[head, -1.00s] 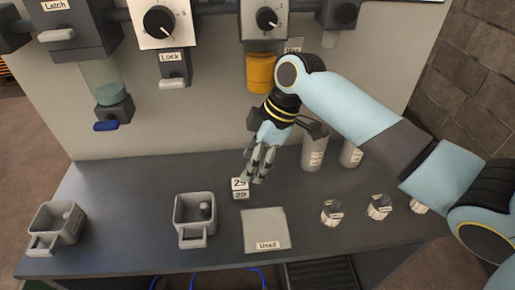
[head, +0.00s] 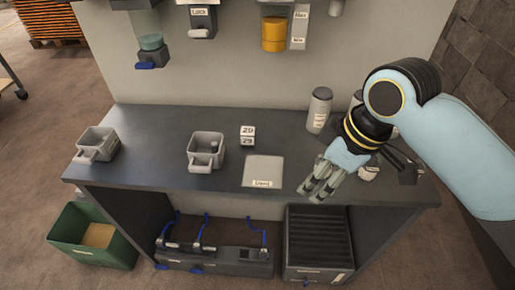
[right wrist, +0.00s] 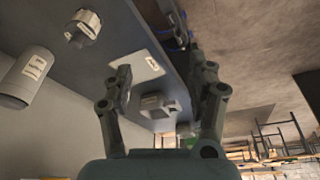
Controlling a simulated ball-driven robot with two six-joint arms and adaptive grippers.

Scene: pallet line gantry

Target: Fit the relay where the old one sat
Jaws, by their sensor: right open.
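I cannot tell for sure which piece is the relay. A small metallic faceted piece (head: 368,172) with a pale label shows on the bench at the right, partly behind my right arm. One such piece also shows in the right wrist view (right wrist: 83,28). My right gripper (head: 319,191) is open above the front right of the bench, just right of a flat grey pad (head: 263,168) labelled "Used". In the right wrist view nothing is held between its fingers (right wrist: 160,75). White blocks marked "29" (head: 247,135) stand behind the pad. My left gripper is out of view.
Two grey open boxes with handles, one (head: 205,148) mid-bench and one (head: 97,142) far left, sit on the bench. A pale canister (head: 319,108) stands at the back. Below are blue-cabled gear (head: 214,258), a dark ribbed crate (head: 320,240) and a green bin (head: 95,238).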

